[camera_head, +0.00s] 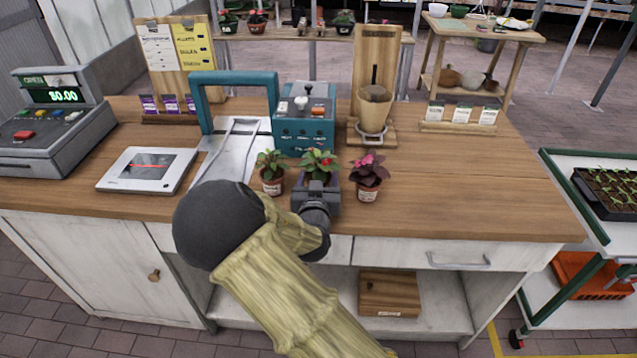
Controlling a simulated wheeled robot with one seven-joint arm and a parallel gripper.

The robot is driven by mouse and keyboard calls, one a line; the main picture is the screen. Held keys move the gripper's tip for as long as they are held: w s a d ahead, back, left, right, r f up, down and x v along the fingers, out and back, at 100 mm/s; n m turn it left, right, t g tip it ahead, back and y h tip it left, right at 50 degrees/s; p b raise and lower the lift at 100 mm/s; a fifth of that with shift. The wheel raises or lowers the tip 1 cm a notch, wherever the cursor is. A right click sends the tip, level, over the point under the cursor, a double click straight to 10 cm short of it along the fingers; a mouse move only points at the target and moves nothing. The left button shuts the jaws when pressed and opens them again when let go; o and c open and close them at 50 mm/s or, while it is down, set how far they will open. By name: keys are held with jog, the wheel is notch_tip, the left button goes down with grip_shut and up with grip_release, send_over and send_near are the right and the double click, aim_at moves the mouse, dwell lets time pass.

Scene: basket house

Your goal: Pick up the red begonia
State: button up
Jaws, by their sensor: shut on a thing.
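Three small potted plants stand in a row near the front edge of the wooden counter. The middle one, with green leaves and a bright red bloom, looks like the red begonia (321,161). My gripper (317,186) reaches it from the front and is shut on it; its pot is mostly hidden by the gripper. I cannot tell if the pot is lifted off the counter. A green-leaved plant (271,170) in a terracotta pot stands close on the left. A plant with dark pink-red leaves (369,172) in a labelled terracotta pot stands close on the right.
Behind the plants are a teal machine (304,120) and a wooden stand with a cone-shaped cup (375,105). A tablet scale (148,169) and a cash register (52,122) are at the left. The counter's right side (480,185) is clear.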

aim_at(318, 179)
jog(key=shift+r, duration=0.1)
notch_tip(318, 179, up, 10)
jog(key=shift+f, duration=0.1)
dwell(0.5)
jog(key=shift+a, duration=0.1)
dwell(0.4)
